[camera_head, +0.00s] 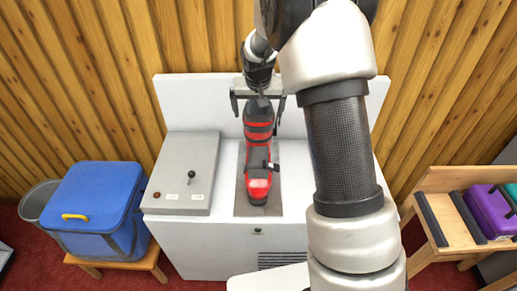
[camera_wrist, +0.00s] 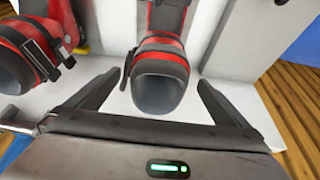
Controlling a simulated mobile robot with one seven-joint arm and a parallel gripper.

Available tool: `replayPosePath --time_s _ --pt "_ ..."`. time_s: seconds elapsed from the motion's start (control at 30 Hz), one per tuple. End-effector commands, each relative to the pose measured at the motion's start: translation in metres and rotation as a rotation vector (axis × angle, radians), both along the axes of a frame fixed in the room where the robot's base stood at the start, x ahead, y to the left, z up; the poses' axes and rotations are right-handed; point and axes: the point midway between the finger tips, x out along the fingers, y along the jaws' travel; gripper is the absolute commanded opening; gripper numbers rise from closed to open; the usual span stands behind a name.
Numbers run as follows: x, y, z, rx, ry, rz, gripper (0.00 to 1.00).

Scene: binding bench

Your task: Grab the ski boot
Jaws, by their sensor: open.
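A red and black ski boot (camera_head: 259,150) stands on a grey plate on the white bench. In the wrist view the boot (camera_wrist: 162,75) shows with its dark rounded end nearest me. My gripper (camera_head: 257,112) is open at the boot's far, upper end, one finger on each side. In the wrist view the gripper (camera_wrist: 165,75) has visible space between each finger and the boot; I see no grip on it. A second red and black boot (camera_wrist: 28,50) is at the left of the wrist view, outside the fingers. I cannot see it in the head view.
The white bench (camera_head: 222,226) has a raised back panel and a grey control box (camera_head: 182,170) with a black lever. A blue cooler (camera_head: 95,205) sits on a stool at left. A wooden rack (camera_head: 440,228) with a purple case (camera_head: 488,212) stands at right.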

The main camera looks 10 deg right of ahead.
Motion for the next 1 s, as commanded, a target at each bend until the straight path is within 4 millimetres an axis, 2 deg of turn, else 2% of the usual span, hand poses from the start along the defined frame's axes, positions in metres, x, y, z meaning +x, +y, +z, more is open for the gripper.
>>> replayPosePath --time_s 0.13,0.4,0.47,0.9,1.0 --pt "0.006 -0.002 -0.016 0.0 0.0 0.0 1.0" --pt "0.008 -0.002 -0.018 0.0 -0.001 0.0 1.0" --pt "0.008 -0.002 -0.018 0.0 -0.001 0.0 0.92" --pt "0.008 -0.002 -0.018 0.0 -0.001 0.0 0.18" --pt "0.01 -0.002 -0.015 0.0 -0.008 -0.001 0.18"
